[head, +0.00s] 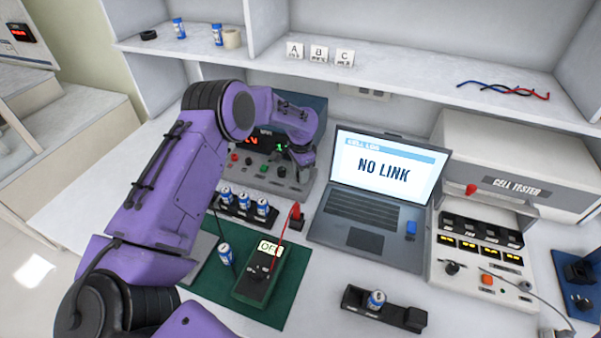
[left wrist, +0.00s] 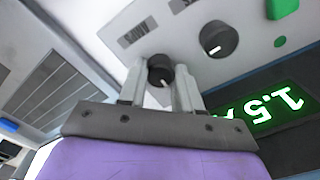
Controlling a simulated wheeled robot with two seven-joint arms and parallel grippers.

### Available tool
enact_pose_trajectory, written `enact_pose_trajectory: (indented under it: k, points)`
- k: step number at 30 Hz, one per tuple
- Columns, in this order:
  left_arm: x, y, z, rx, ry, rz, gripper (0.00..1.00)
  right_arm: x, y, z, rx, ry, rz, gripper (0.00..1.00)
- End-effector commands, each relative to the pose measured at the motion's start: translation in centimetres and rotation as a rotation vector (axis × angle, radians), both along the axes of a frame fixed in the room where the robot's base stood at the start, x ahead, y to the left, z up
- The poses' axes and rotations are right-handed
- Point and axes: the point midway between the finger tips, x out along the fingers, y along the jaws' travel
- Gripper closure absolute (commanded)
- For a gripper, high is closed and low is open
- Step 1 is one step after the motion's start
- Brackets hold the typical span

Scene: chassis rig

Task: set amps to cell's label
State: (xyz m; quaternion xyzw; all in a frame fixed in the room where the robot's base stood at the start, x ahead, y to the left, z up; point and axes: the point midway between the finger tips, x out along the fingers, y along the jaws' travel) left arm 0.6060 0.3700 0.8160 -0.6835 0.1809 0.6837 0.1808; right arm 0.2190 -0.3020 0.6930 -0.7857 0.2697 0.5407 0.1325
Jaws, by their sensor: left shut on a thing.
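The power supply (head: 270,179) stands at the back, left of the laptop, with a red display and a green display partly hidden by my left arm. In the left wrist view its green display (left wrist: 272,110) reads 1.5 A upside down. My left gripper (head: 303,157) is at the panel's right side. In the left wrist view it is shut on a dark knob (left wrist: 160,72) with a white mark. A second dark knob (left wrist: 219,39) is beside it, untouched. One blue and white cell (head: 376,299) sits in a black holder (head: 408,318); its label is too small to read.
Several cells (head: 262,207) stand in a black rack, and another (head: 226,254) is on the green mat (head: 206,282) beside a meter (head: 262,290) reading OFF. The laptop (head: 385,180) shows NO LINK. A cell tester (head: 470,262) is at right.

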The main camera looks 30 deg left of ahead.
Motion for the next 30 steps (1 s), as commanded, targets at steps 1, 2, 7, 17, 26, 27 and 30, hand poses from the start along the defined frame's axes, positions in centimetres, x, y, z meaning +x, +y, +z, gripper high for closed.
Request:
enact_pose_trajectory:
  k: [1, 2, 7, 17, 26, 27, 30]
  points:
    - [0.0, 0.01, 0.01, 0.0, 0.0, -0.01, 0.97, 0.01, 0.0, -0.04, 0.0, 0.0, 0.0, 0.19]
    - [0.0, 0.01, 0.01, 0.0, 0.0, -0.016, 0.97, 0.0, -0.01, -0.04, 0.0, 0.0, 0.0, 0.19]
    - [0.0, 0.01, 0.02, 0.0, 0.0, -0.031, 0.97, 0.01, 0.0, -0.06, 0.0, 0.0, 0.0, 0.19]
    - [0.0, 0.01, 0.02, 0.0, 0.0, -0.033, 0.97, 0.0, 0.0, -0.05, 0.0, 0.0, 0.0, 0.19]
    - [0.01, 0.0, 0.01, 0.0, 0.0, -0.032, 0.41, 0.0, 0.0, -0.05, 0.0, 0.0, 0.0, 0.19]
    - [0.01, 0.0, 0.01, 0.0, 0.0, -0.032, 0.41, 0.01, 0.0, -0.06, 0.0, 0.0, 0.0, 0.19]
    - [0.07, -0.02, 0.44, 0.0, -0.002, -0.033, 0.41, 0.0, 0.0, -0.18, 0.0, 0.0, 0.0, 0.19]
